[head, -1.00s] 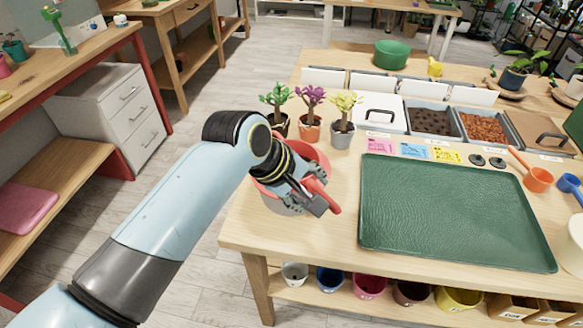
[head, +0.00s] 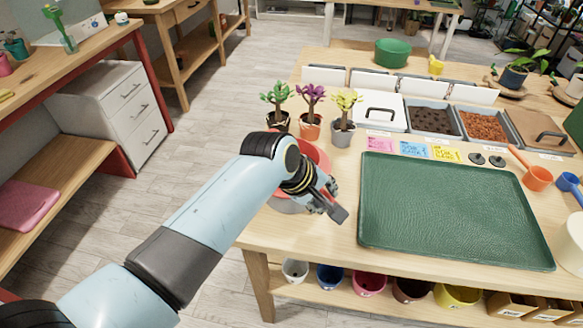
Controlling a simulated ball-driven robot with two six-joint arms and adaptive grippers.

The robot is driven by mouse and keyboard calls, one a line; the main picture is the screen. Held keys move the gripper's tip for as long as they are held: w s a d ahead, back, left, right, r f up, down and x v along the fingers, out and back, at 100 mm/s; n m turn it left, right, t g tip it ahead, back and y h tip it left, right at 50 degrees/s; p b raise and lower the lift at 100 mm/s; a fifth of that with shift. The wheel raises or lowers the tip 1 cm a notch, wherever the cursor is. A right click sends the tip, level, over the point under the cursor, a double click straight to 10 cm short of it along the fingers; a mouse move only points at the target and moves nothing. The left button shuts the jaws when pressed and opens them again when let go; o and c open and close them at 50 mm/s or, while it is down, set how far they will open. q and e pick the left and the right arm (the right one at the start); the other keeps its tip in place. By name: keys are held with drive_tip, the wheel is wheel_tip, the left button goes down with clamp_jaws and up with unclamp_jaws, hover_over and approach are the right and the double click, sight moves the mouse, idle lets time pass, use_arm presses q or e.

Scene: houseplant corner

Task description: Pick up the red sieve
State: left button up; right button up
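The red sieve (head: 316,155) is at the left end of the wooden table, in front of the small potted plants. Its red rim shows behind my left arm, with a greyish lower part below. Most of it, including its handle, is hidden by my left wrist and gripper. My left gripper (head: 338,208) is over the right front side of the sieve, pointing down and to the right. Its fingers are seen from behind, so I cannot tell whether they are open or shut, or whether they touch the sieve. My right gripper is not in view.
A green tray (head: 372,225) lies just right of the gripper. Three potted plants (head: 310,128) stand close behind the sieve. Coloured cards (head: 412,150) and an orange scoop (head: 537,178) lie behind the tray. The table's front edge is close below the gripper.

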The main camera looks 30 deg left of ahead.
use_arm(q)
clamp_jaws()
drive_tip(key=shift+r, duration=0.1)
idle(0.3)
